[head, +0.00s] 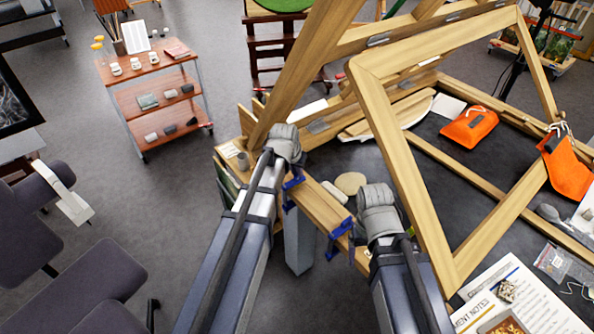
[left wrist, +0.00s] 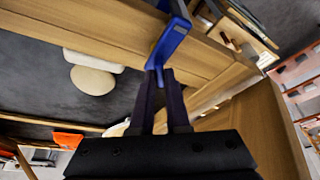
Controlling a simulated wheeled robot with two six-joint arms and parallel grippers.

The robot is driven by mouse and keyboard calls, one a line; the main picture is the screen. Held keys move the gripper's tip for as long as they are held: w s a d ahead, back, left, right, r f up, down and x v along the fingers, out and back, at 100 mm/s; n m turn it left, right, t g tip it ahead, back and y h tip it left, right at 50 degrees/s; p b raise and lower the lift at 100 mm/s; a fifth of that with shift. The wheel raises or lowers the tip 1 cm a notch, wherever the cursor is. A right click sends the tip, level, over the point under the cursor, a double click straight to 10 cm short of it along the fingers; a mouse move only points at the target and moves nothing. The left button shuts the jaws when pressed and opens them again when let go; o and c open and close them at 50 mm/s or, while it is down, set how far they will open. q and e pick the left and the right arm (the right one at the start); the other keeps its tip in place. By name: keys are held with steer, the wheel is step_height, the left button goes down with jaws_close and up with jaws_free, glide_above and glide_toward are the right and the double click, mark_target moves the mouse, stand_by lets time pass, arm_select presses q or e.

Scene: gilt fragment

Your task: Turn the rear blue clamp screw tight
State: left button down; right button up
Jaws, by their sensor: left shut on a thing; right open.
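The rear blue clamp (head: 292,184) sits on the edge of a wooden beam (head: 320,206) in the head view. In the left wrist view this clamp (left wrist: 172,40) stands just beyond my left gripper (left wrist: 160,82). The fingers are shut at its lower blue end, where the screw is; the fingers hide most of the screw. My left gripper is largely hidden behind its wrist in the head view. A second blue clamp (head: 340,230) sits nearer on the same beam. My right gripper (head: 357,242) is open beside that nearer clamp, its fingertips hard to make out.
A large wooden frame (head: 400,135) leans over the dark bench top (head: 455,165) at right. Orange pouches (head: 469,126) and papers (head: 520,300) lie there. A wooden trolley (head: 150,100) stands at left. A pale oval pad (head: 350,183) lies beside the beam.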

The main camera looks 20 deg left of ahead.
arm_select(q)
steer(key=m+h, duration=0.1)
steer(key=m, duration=0.3)
steer(key=shift+a+m+g+h, duration=0.1)
steer(key=shift+m+g+h, duration=0.3)
steer(key=shift+m, duration=0.3)
steer(key=c, duration=0.9)
jaws_free()
steer(key=shift+r, duration=0.1)
steer(key=p+v, duration=0.7)
steer(key=shift+a+r, duration=0.2)
steer(key=shift+r, duration=0.05)
steer(key=shift+s, duration=0.1)
